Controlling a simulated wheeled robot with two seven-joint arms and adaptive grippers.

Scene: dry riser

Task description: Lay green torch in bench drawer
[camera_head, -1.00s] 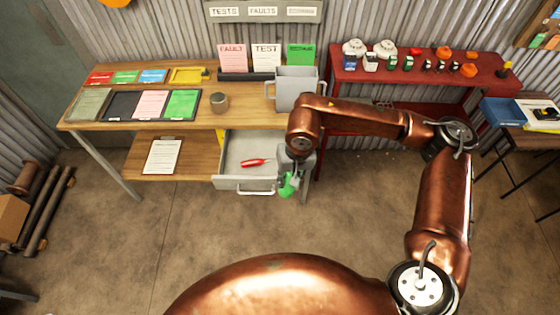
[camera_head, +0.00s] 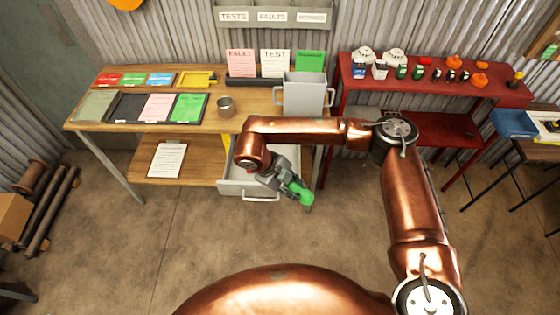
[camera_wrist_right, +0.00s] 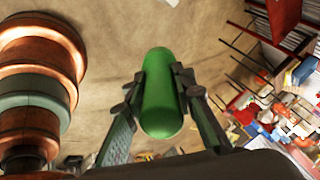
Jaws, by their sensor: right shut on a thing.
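The green torch (camera_head: 299,192) is held in my right gripper (camera_head: 289,186), in front of the bench drawer (camera_head: 262,189) and near its right front corner. In the right wrist view the torch (camera_wrist_right: 162,95) stands between the two fingers (camera_wrist_right: 163,92), which are shut on it. The drawer is pulled out below the wooden bench; my right arm and gripper hide most of its inside. Only a little red of something in the drawer shows beside my wrist. My left gripper is not in view.
A red shelf (camera_head: 430,84) with several small items stands to the right. A clipboard (camera_head: 167,159) lies on the lower shelf. The floor in front is clear.

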